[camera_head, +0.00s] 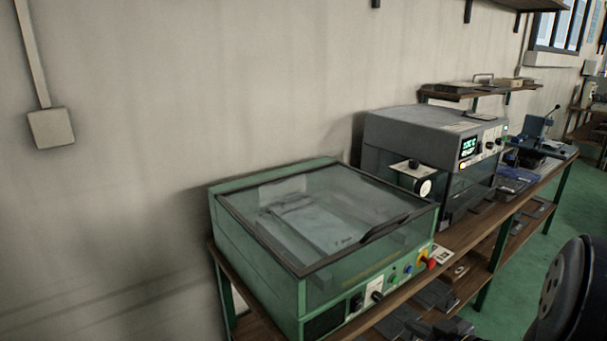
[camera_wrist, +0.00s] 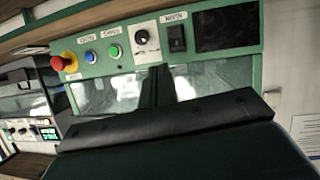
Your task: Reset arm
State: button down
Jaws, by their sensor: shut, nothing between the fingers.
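My gripper (camera_wrist: 157,72) shows in the wrist view as two dark fingers close together, shut and empty. They point at the front of a green machine, below its control panel in the picture. The green machine (camera_head: 255,258) stands on a wooden bench in the head view, its clear lid (camera_head: 345,215) down. Part of my arm (camera_head: 575,295) shows as a dark rounded link at the lower right of the head view. Whether the fingers touch the machine, I cannot tell.
The panel has a red knob (camera_wrist: 62,63), blue and green buttons, a dial (camera_wrist: 146,39) and a dark display (camera_wrist: 225,31). A grey oven-like machine (camera_head: 410,125) with a lit display stands farther along the bench. Green floor (camera_head: 520,270) is open at the right.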

notch_tip(320, 180, up, 9)
jog(key=w+d+m+h+p, duration=0.1)
jog(key=w+d+m+h, duration=0.1)
jog(key=h, duration=0.7)
jog(key=shift+w+d+m+g, duration=0.15)
jog(key=shift+d+m+g, duration=0.15)
jog(key=shift+d, duration=0.15)
jog(key=shift+a+h+b, duration=0.15)
jog(key=shift+h+b, duration=0.25)
jog(key=shift+b, duration=0.2)
